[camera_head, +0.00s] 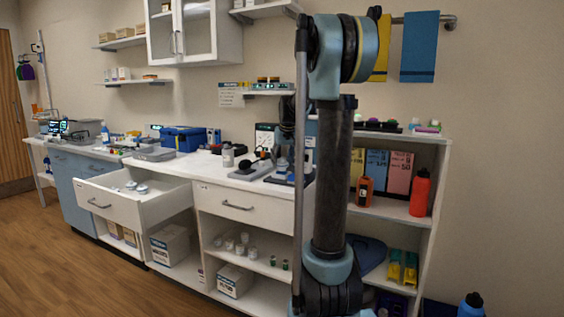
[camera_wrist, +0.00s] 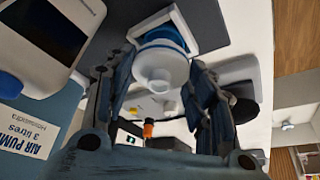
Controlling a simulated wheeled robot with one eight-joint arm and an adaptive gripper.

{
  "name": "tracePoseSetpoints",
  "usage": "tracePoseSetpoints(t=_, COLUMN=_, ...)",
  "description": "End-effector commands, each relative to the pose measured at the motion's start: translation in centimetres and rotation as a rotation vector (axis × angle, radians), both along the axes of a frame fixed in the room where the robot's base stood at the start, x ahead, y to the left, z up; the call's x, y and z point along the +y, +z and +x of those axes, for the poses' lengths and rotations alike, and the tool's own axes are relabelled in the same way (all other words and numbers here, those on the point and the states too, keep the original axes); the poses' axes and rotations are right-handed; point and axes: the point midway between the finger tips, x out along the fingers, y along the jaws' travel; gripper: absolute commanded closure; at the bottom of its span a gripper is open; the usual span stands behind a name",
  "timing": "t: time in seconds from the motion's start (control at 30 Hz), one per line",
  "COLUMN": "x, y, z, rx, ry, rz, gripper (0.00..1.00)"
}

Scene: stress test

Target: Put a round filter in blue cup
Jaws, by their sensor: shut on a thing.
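My gripper (camera_wrist: 160,68) shows in the wrist view, its two blue-grey fingers closed on either side of a white round filter (camera_wrist: 157,72) with a small nozzle in its middle. A blue rounded surface (camera_wrist: 163,36) shows just beyond the filter, inside a white square frame; I cannot tell whether it is the blue cup or part of the filter, or whether they touch. In the head view my arm hides much of the gripper and the worktop around it. Small round whitish pieces (camera_head: 142,189) lie in the open drawer (camera_head: 112,205).
In the wrist view a white device with a screen (camera_wrist: 48,32) and a box labelled air pump (camera_wrist: 28,130) are close at left. The head view shows a blue case (camera_head: 183,138) on the counter and a red bottle (camera_head: 420,193) on the right shelf.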

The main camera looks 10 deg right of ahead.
Motion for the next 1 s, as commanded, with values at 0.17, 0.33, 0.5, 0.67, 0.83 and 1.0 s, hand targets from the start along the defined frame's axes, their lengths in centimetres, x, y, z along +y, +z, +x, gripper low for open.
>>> tracePoseSetpoints(t=0.17, x=0.0, y=-0.4, z=0.0, rx=0.000, ry=0.000, rz=0.000, gripper=0.68)
tracePoseSetpoints(t=0.33, x=0.0, y=-0.7, z=0.0, rx=0.000, ry=0.000, rz=0.000, gripper=0.68)
tracePoseSetpoints(t=0.5, x=0.0, y=-1.0, z=0.0, rx=0.000, ry=0.000, rz=0.000, gripper=0.68)
tracePoseSetpoints(t=0.67, x=0.0, y=-1.4, z=0.0, rx=0.000, ry=0.000, rz=0.000, gripper=0.68)
tracePoseSetpoints(t=0.83, x=0.0, y=-1.7, z=0.0, rx=0.000, ry=0.000, rz=0.000, gripper=0.68)
tracePoseSetpoints(t=1.0, x=0.0, y=-2.0, z=0.0, rx=0.000, ry=0.000, rz=0.000, gripper=0.68)
